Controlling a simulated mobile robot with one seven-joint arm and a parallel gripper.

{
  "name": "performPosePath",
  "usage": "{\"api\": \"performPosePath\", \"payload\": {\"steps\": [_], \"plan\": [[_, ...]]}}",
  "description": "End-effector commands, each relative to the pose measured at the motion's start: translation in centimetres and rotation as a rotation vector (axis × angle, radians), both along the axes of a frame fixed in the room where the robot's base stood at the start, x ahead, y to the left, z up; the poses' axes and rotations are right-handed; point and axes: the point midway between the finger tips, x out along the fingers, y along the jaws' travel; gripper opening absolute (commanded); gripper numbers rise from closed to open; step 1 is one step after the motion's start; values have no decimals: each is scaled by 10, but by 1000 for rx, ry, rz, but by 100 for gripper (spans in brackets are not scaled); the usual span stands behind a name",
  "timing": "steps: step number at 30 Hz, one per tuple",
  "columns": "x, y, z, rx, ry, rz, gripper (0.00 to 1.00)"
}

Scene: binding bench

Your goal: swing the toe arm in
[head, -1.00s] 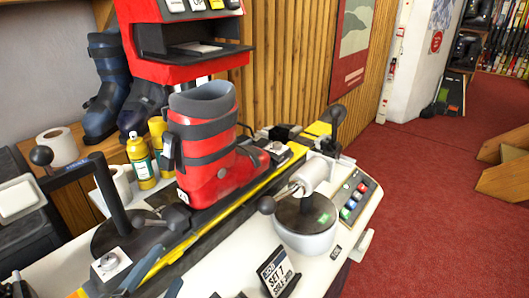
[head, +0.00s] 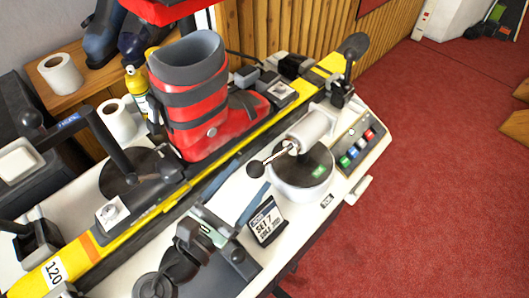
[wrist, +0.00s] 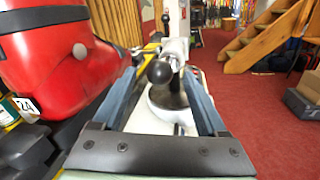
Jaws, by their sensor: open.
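A thin rod from the cylinder ends in a black ball knob (head: 255,168), pointing left toward my gripper. My gripper (head: 254,175) is open, with its two blue-grey fingers on either side of the knob. In the wrist view the knob (wrist: 160,71) lies between the fingertips (wrist: 160,73), with gaps showing on both sides. Contact is not visible.
The boot stands on a yellow ski (head: 75,248). A black heel lever (head: 105,140) rises at left. A small sign (head: 265,220) stands in front of the turret; a button panel (head: 358,145) is to its right. A black round-headed post (head: 352,48) stands at the back.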

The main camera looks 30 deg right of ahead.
Motion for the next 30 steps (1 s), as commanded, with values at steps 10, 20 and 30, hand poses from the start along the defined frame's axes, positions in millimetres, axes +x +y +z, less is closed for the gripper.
{"api": "performPosePath", "payload": {"steps": [10, 20, 30], "plan": [[30, -49, 1, 1, -1, -2, 75], [34, -57, 0, 1, 0, 0, 75], [34, -56, 0, 1, 0, 1, 30]]}}
